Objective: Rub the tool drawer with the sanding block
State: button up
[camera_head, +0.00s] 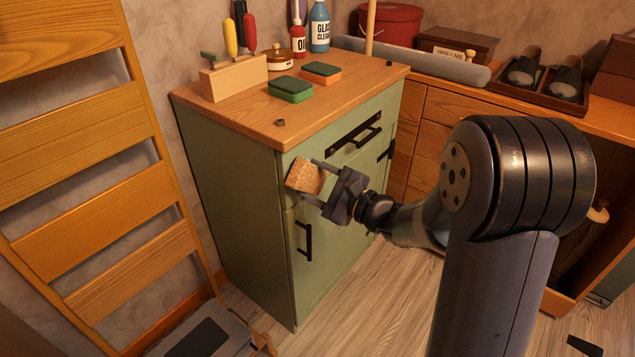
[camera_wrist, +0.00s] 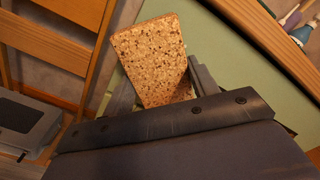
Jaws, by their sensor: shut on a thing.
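The sanding block (camera_head: 306,176) is a speckled brown, cork-like block, held in my gripper (camera_head: 317,183) in front of the green cabinet's upper front. The block fills the space between the fingers in the wrist view (camera_wrist: 152,62). The tool drawer (camera_head: 358,135) appears to be the top green drawer with a long black handle, under the wooden top. The block is near the drawer front's left end; I cannot tell whether it touches. Block and gripper hide part of the front behind them.
On the cabinet top (camera_head: 236,113) stand a wooden tool holder (camera_head: 236,78), a green sponge (camera_head: 290,89), an orange-and-green sponge (camera_head: 321,72) and bottles (camera_head: 319,27). A wooden ladder-like frame (camera_head: 92,130) stands at left. A lower door handle (camera_head: 305,240) juts out.

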aim_at(325, 171)
jog(key=shift+w+a, duration=0.3)
jog(key=shift+a, duration=0.1)
jog(key=shift+d, duration=0.1)
jog(key=shift+w+d+b, duration=0.3)
jog(key=shift+w+d, duration=0.3)
jog(key=shift+w, duration=0.2)
jog(key=shift+w+d+b, duration=0.3)
jog(key=shift+w+d, duration=0.3)
jog(key=shift+w, duration=0.15)
jog(key=shift+r, duration=0.1)
jog(key=shift+s+a+b, duration=0.5)
jog(key=shift+s+a, duration=0.1)
jog(key=shift+s, duration=0.25)
jog(key=shift+s+a+b, duration=0.5)
jog(key=shift+s+a, duration=0.05)
jog(key=shift+s, duration=0.25)
jog(key=shift+b+v, duration=0.5)
jog(key=shift+v, duration=2.5)
